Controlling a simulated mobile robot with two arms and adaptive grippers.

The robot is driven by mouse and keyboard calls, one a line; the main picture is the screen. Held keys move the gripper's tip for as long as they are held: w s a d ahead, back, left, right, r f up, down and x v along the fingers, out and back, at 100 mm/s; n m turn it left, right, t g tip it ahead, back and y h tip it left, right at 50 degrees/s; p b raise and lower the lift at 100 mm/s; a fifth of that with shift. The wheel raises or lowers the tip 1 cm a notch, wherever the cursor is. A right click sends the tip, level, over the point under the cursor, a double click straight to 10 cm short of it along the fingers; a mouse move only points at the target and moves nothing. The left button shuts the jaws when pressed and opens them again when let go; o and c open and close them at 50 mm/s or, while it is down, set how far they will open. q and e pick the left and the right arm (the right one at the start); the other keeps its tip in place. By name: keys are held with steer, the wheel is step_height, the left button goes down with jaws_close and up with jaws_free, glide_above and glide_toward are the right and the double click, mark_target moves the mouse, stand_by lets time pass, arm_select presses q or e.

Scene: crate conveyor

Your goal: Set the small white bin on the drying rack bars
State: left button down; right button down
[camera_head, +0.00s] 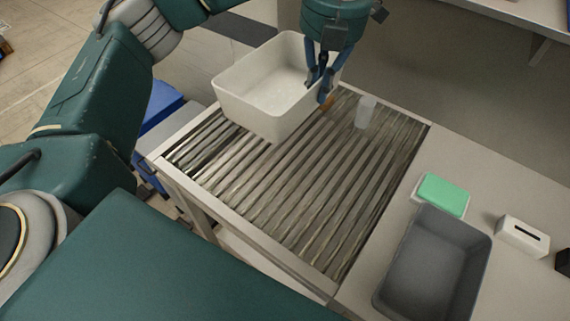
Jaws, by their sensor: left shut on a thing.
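The small white bin (246,99) is upright and empty over the far left part of the drying rack bars (280,190). I cannot tell whether its base touches the bars or hangs just above them. My left gripper (322,92) points down at the bin's right side, shut on its wall. The gripper covers part of that wall. My right gripper is not in view.
A clear, whitish cup (365,112) stands on the bars right of the bin. A grey bin (432,262), a green block (443,194) and a white slotted box (522,236) are on the counter at right. The near bars are clear.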

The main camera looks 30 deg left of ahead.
arm_select(q)
steer(key=shift+f, duration=0.5)
step_height(320, 180, down, 19)
steer(key=shift+s+r+p, duration=0.1)
steer(key=shift+r+p, duration=0.05)
steer(key=shift+p, duration=1.1)
steer(key=shift+f, duration=0.3)
steer(key=shift+f, duration=0.1)
steer(key=c, duration=2.3)
jaws_free()
steer(key=shift+f, duration=0.1)
steer(key=o, duration=0.4)
